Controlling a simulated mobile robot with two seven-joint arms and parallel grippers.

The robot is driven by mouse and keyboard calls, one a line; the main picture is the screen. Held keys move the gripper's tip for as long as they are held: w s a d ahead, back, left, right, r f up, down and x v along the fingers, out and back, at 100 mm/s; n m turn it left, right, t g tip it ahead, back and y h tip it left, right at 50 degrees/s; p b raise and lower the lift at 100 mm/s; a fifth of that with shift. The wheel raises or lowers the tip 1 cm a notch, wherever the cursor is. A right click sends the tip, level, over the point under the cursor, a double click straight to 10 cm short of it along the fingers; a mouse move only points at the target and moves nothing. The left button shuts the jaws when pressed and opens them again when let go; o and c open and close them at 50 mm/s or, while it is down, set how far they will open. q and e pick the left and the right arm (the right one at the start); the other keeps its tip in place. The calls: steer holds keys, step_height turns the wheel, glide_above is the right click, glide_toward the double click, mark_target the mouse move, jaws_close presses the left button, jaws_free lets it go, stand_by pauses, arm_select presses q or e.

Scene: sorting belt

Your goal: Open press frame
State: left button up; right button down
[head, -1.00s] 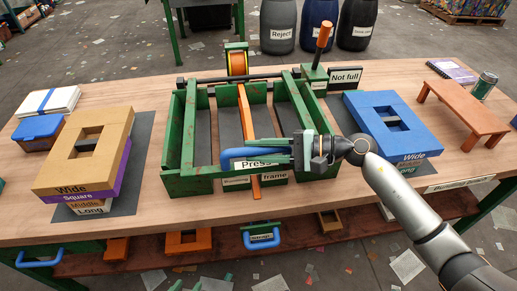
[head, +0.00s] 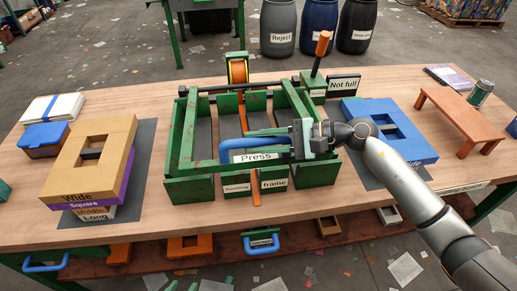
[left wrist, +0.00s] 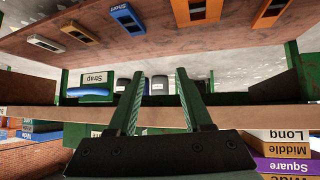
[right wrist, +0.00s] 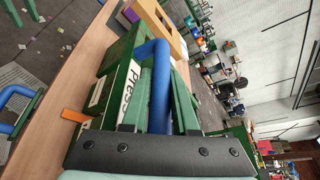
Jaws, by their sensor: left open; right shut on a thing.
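The green press frame (head: 186,140) stands at the middle of the bench, with its long side bars over the green box compartments. Its blue handle (head: 235,146) is at the front above the white Press label (head: 257,156). My right gripper (head: 286,143) is shut on the blue handle at its right part. In the right wrist view the blue handle (right wrist: 159,85) passes between the fingers of my right gripper (right wrist: 158,100). The front bar is raised above the box's front wall. My left gripper (left wrist: 161,75) is open and empty; it is outside the head view.
An orange strap (head: 243,120) runs from a spool (head: 237,70) through the box. An orange-topped lever (head: 322,45) and a Not full sign (head: 343,84) stand behind right. Stacked boards lie left (head: 80,180) and blue boards right (head: 390,130). A small orange stand (head: 465,115) is far right.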

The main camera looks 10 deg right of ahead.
arm_select(q)
steer(key=shift+s+a+r+p, duration=0.9)
steer(key=shift+r+p, duration=0.2)
steer(key=shift+p, duration=0.45)
arm_select(e)
steer(key=w+r+m, duration=0.1)
steer(key=w+r, duration=0.3)
steer(key=r, duration=0.4)
steer(key=w+r+m+g, duration=0.1)
steer(key=w+r+m, duration=0.1)
steer(key=w+r, duration=0.3)
steer(key=shift+w+r+g+h, duration=0.3)
steer(key=shift+r, duration=1.8)
